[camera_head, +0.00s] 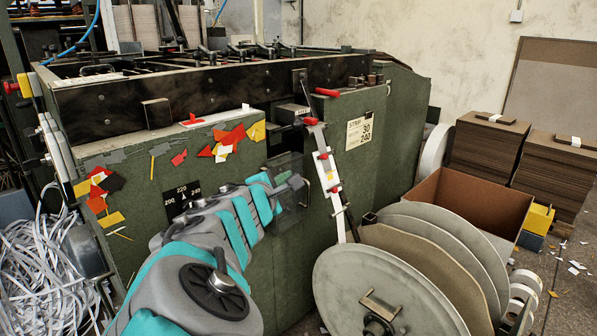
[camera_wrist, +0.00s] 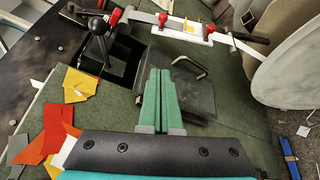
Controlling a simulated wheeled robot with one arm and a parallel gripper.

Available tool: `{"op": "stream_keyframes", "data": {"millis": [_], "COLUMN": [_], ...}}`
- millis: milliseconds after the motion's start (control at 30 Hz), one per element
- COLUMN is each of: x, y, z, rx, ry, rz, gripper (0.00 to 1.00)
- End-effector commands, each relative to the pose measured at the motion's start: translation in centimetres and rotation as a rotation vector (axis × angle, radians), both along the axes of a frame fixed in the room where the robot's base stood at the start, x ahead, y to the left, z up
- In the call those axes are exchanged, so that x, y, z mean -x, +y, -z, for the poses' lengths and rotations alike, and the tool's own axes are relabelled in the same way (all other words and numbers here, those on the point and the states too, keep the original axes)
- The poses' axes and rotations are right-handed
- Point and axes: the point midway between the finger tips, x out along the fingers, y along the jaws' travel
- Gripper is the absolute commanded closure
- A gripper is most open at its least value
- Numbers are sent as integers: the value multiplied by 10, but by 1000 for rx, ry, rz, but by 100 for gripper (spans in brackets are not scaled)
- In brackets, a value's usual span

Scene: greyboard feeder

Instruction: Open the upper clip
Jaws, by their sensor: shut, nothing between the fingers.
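A slanted white strip guide (camera_head: 329,172) runs down the machine's green front, with red clip-like parts along it. One red part (camera_head: 311,121) is at its top, another (camera_head: 323,156) lies below, and a third (camera_head: 335,189) is lower. I cannot tell which is the upper clip, or whether any is open. In the wrist view, red parts (camera_wrist: 163,18) and (camera_wrist: 210,28) sit at the ends of a white block (camera_wrist: 184,31). My gripper (camera_head: 296,183) is shut and empty, left of the guide and apart from it. Its green fingers (camera_wrist: 161,65) point towards the block.
A black ball-topped lever (camera_wrist: 97,27) and a bent metal handle (camera_wrist: 190,68) are near my fingers. A red-handled lever (camera_head: 327,92) rises above the guide. Large reels (camera_head: 385,290) stand at lower right. A clear panel (camera_head: 287,165) is close to my gripper.

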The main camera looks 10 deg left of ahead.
Motion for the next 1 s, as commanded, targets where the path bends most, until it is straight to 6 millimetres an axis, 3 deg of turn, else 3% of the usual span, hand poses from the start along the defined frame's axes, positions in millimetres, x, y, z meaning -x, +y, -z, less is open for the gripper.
{"op": "stream_keyframes", "data": {"millis": [533, 800, 1000], "x": [-90, -93, -94], "y": [-20, -48, -55], "z": [18, 2, -1], "rx": [-1, -2, -1], "ry": [3, 0, 0], "rz": [5, 3, 2], "gripper": [100, 100, 100]}}
